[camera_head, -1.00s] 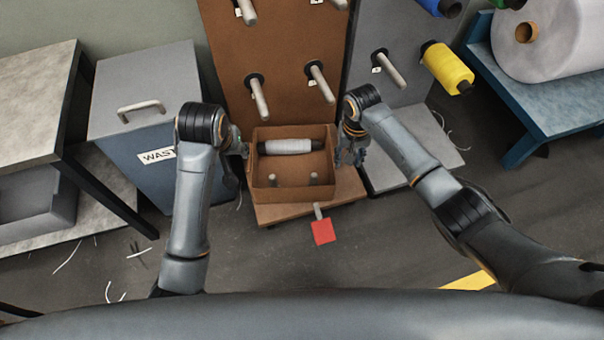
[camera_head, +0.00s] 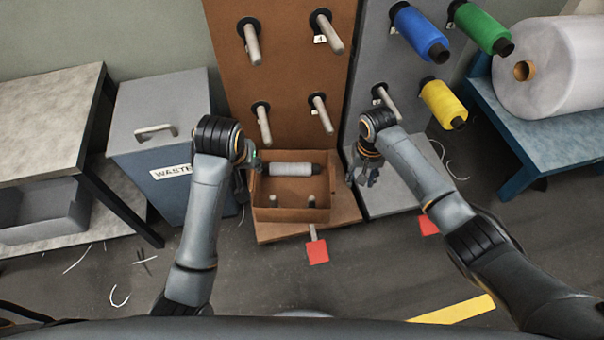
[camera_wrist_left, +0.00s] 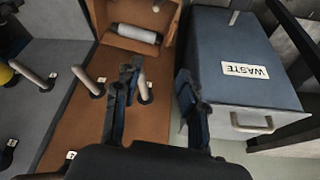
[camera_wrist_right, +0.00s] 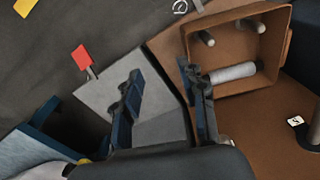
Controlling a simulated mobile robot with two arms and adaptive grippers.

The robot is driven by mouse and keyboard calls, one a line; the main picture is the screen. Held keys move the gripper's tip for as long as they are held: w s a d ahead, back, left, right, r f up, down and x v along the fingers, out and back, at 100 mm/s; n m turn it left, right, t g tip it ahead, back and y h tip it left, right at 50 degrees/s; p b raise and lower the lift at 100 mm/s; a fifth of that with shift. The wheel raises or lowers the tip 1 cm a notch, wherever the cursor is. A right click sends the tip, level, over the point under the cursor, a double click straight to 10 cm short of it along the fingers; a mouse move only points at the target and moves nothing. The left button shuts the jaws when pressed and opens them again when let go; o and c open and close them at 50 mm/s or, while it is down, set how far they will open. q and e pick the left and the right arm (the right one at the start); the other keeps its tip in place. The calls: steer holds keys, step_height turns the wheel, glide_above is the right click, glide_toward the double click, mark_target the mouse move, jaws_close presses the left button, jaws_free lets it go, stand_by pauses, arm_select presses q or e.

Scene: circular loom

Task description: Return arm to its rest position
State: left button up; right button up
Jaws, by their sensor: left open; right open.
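My left gripper (camera_head: 247,165) is beside the left wall of the brown box, and my right gripper (camera_head: 363,172) is off its right side. In the left wrist view the left gripper's fingers (camera_wrist_left: 158,98) are spread with nothing between them. In the right wrist view the right gripper's fingers (camera_wrist_right: 163,98) are also apart and empty. The brown box (camera_head: 290,214) holds a grey-white spool (camera_head: 291,169) lying along its far side. The spool also shows in the left wrist view (camera_wrist_left: 136,33) and in the right wrist view (camera_wrist_right: 232,72).
A brown board (camera_head: 285,85) with several pegs stands behind the box. A grey panel right of it carries blue (camera_head: 419,30), green (camera_head: 481,28) and yellow (camera_head: 443,103) spools. A waste bin (camera_head: 160,105) stands at left. Red pedals (camera_head: 318,252) sit low in front.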

steer(key=s+a+f+n+t+y, duration=0.1)
steer(key=s+f+y, duration=0.1)
steer(key=s+f, duration=1.2)
arm_select(q)
steer(key=s+a+f+m+g, duration=0.1)
steer(key=s+a+f, duration=0.2)
steer(key=s+f, duration=1.05)
steer(key=s+a+f+m+g, duration=0.1)
steer(key=s+a+f, duration=0.2)
steer(key=s+f, duration=1)
steer(key=s+a+f+p, duration=0.1)
steer(key=s+p, duration=0.7)
steer(key=s+a+f+g+p, duration=0.1)
steer(key=s+f+p, duration=0.1)
steer(key=s+p, duration=0.6)
steer(key=shift+a+f+p, duration=0.15)
steer(key=shift+a+p, duration=0.25)
steer(key=shift+p, duration=0.1)
arm_select(e)
steer(key=s+d+f, duration=0.1)
steer(key=s+d, duration=0.2)
steer(key=s, duration=0.8)
steer(key=s+d+f+n+h, duration=0.1)
steer(key=s+d+f, duration=0.1)
steer(key=s, duration=0.9)
steer(key=s+d+f+h, duration=0.1)
steer(key=s+d, duration=0.4)
steer(key=s, duration=0.6)
steer(key=shift+f, duration=0.15)
